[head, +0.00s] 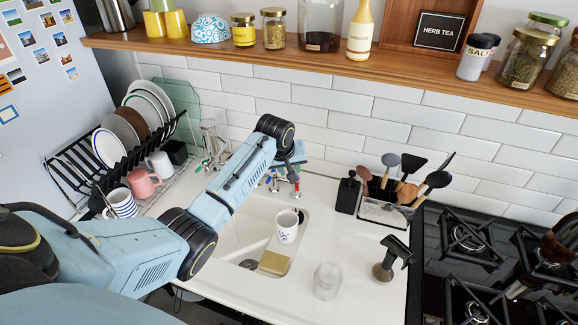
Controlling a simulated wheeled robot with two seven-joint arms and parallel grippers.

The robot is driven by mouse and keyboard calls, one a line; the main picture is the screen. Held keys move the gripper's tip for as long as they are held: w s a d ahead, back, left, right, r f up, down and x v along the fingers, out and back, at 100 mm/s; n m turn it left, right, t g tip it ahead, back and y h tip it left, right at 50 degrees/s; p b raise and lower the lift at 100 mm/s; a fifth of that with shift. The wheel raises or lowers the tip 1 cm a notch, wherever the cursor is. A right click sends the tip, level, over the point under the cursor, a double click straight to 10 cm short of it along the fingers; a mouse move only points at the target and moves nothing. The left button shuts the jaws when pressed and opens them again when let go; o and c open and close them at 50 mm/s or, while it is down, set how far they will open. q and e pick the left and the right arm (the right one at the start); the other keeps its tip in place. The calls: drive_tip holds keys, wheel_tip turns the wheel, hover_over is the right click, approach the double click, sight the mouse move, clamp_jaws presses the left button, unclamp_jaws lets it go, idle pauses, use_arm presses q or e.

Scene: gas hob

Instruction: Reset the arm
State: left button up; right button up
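My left arm comes in from the left and reaches over the sink. It bends at a dark joint, and the wrist hangs down near the taps behind the basin. My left gripper (293,182) is small and dark here, partly hidden among the taps. I cannot tell whether its fingers are open or shut, and no held object is visible. My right gripper cannot be made out in this view.
A patterned cup (287,226) and a sponge (274,263) are at the sink (240,232). A clear glass (327,281) and dark spray-head bottle (391,259) stand on the right counter. A loaded dish rack (75,172), utensil holder (383,212) and hob (470,240) surround it.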

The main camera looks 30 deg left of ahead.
idle(0.6)
use_arm(q)
drive_tip(key=s+d+f+m, duration=0.3)
drive_tip(key=s+d, duration=0.2)
drive_tip(key=s, duration=0.4)
drive_tip(key=s+d+f+m, duration=0.3)
drive_tip(key=s+d+f, duration=0.15)
drive_tip(key=s, duration=0.55)
drive_tip(key=s+d+r+m+g+h, duration=0.1)
drive_tip(key=s+d+r+m, duration=0.1)
drive_tip(key=s, duration=0.7)
drive_tip(key=s+d+r+m, duration=0.1)
drive_tip(key=s+d+r, duration=0.2)
drive_tip(key=s, duration=0.6)
wheel_tip(320, 180, down, 29)
drive_tip(key=g+b, duration=0.2)
drive_tip(key=b, duration=0.4)
drive_tip(key=s+a+f+b, duration=0.1)
drive_tip(key=s+f+b, duration=0.1)
drive_tip(key=s+f, duration=0.6)
drive_tip(key=s+a+f+g+b, duration=0.1)
drive_tip(key=s+a+f+b, duration=0.1)
drive_tip(key=s+f, duration=0.7)
wheel_tip(320, 180, down, 4)
drive_tip(key=shift+s+f+m+b, duration=0.2)
drive_tip(key=shift+s+m+b, duration=0.05)
drive_tip(key=shift+m+b, duration=0.15)
